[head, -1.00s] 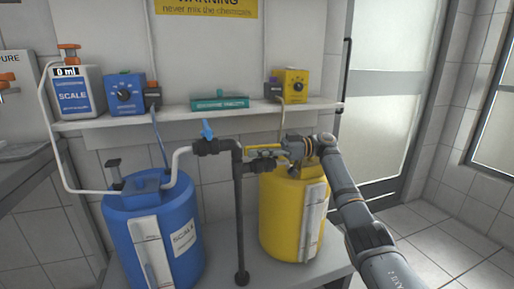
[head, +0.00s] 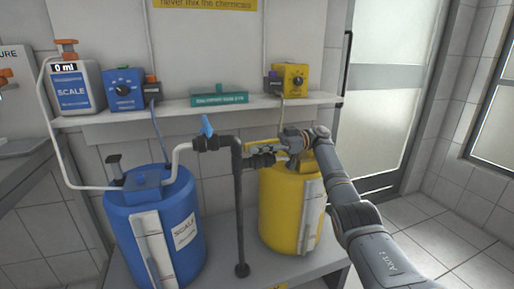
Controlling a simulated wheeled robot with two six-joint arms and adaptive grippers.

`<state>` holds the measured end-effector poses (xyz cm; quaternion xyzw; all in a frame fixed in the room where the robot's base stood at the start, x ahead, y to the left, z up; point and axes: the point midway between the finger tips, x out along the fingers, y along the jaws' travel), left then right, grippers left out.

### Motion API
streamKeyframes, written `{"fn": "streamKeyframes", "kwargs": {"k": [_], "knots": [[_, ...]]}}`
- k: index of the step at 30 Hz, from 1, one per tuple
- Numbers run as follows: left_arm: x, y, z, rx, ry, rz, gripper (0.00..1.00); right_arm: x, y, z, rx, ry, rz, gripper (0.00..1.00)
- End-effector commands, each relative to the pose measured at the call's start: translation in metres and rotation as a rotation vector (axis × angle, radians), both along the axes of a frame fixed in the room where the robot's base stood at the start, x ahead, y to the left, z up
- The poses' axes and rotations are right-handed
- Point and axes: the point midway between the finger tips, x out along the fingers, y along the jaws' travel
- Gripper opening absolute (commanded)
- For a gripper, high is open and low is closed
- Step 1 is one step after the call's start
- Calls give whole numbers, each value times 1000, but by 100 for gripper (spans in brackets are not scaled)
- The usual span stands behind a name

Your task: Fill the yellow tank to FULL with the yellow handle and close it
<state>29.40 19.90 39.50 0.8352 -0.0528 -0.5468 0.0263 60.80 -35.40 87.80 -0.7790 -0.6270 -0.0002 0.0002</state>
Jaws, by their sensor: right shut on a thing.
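The yellow tank (head: 284,212) stands on the low bench, right of the black standpipe, with a pale gauge strip (head: 311,214) down its front. Its level is too small to read. My right gripper (head: 272,146) is above the tank, at the dark valve (head: 262,161) on the pipe. It is shut on the yellow handle, which it largely hides; the handle's exact angle is hard to tell. My left gripper is not in view.
A blue tank (head: 186,250) stands at left with its blue valve handle (head: 207,126) upright on the pipe. The black standpipe (head: 239,215) rises between the tanks. A shelf (head: 190,110) behind carries a blue pump box (head: 125,90), a green box (head: 219,95) and a yellow pump box (head: 290,79).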

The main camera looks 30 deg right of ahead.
Motion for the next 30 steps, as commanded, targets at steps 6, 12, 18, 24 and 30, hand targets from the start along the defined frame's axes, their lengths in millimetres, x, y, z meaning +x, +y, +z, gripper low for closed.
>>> {"fn": "streamKeyframes", "kwargs": {"k": [6, 12, 18, 24, 30], "knots": [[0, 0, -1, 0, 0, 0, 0, -1, 1, -4, -4, 7, 7, 15], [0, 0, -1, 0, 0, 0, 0, -1, 1, -3, -2, 4, 5, 35], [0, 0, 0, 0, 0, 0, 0, -1, 1, -1, -2, 2, 3, 35], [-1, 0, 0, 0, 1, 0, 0, 0, 0, 21, -2, -3, 3, 35], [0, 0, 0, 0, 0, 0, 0, -1, 1, 66, -2, -3, 3, 35]]}}
